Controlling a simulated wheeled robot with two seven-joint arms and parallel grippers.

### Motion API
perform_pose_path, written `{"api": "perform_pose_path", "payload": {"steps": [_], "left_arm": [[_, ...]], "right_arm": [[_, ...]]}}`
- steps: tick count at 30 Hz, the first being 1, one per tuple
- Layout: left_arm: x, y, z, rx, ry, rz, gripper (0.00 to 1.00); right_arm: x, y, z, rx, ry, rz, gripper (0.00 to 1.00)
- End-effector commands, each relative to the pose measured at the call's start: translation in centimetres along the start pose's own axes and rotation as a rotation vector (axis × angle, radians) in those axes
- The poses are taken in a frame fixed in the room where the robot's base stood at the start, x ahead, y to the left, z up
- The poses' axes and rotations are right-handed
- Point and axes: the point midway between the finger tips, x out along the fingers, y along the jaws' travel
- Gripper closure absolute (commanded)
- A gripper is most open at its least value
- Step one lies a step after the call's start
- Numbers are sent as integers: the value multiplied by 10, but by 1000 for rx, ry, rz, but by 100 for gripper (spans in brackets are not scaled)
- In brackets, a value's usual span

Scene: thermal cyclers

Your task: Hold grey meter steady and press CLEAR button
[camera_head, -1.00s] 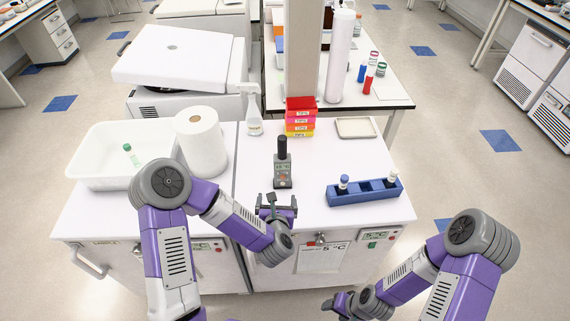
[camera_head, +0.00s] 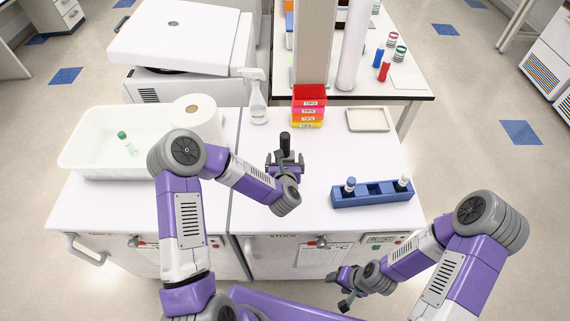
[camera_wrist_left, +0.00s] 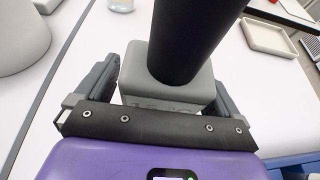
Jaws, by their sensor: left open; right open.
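The grey meter (camera_head: 285,142) stands on the white bench top, its black upper part showing above my left gripper (camera_head: 285,167). In the left wrist view the grey meter body (camera_wrist_left: 134,74) sits between the two fingers of my left gripper (camera_wrist_left: 165,95), with its thick black cylinder rising in front. The left gripper is open around the body; a narrow gap shows at the left finger, and contact at the right finger cannot be told. The CLEAR button is hidden from view. My right gripper (camera_head: 340,289) is open and empty, low in front of the bench.
A blue rack (camera_head: 372,199) with two small bottles stands right of the meter. Coloured stacked boxes (camera_head: 309,106), a spray bottle (camera_head: 257,100) and a shallow tray (camera_head: 368,119) are behind. A paper roll (camera_head: 205,118) and white tub (camera_head: 92,165) stand left. The front bench top is clear.

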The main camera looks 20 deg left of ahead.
Motion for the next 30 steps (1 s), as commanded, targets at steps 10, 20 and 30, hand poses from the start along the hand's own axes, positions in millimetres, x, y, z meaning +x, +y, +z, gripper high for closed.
{"api": "perform_pose_path", "payload": {"steps": [10,20,30], "left_arm": [[4,0,0,1,1,-1,7],[4,0,0,1,0,-1,58],[4,0,0,1,0,-1,67]], "right_arm": [[0,0,0,0,1,0,42],[0,0,0,0,0,0,42],[0,0,0,0,0,0,42]]}}
